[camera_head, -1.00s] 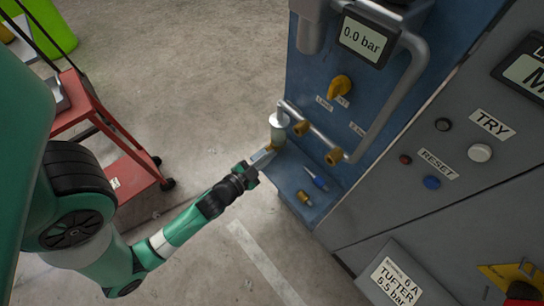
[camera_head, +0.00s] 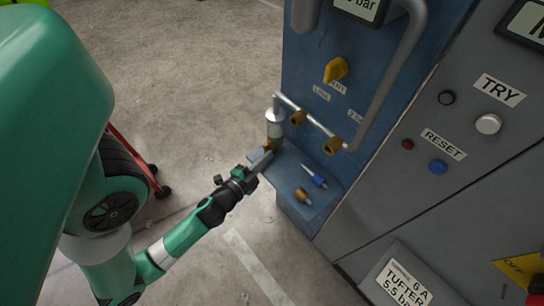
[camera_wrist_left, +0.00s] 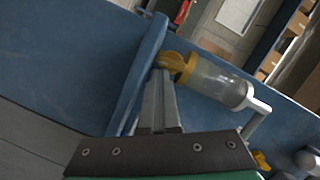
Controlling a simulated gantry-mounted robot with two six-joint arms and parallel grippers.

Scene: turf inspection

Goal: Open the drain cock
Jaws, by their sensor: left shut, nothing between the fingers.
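The drain cock (camera_wrist_left: 178,64) is a small yellow fitting at the lower end of a clear filter bowl (camera_wrist_left: 214,82). In the head view the bowl (camera_head: 275,131) hangs from a pipe on the blue panel, above a blue shelf. The cock (camera_head: 271,147) is partly hidden there behind the fingertips. My left gripper (camera_head: 265,158) is shut and empty, its tips right at the cock. In the left wrist view the closed fingers (camera_wrist_left: 164,75) end beside the cock; I cannot tell whether they touch it. My right gripper is not in view.
On the blue shelf (camera_head: 278,178) lie a brass fitting (camera_head: 303,196) and a blue tool (camera_head: 314,176). Brass valves (camera_head: 332,145) and a yellow knob (camera_head: 336,69) stick out from the panel above. A grey pipe (camera_head: 400,90) runs down it. A red cart (camera_head: 135,158) stands left.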

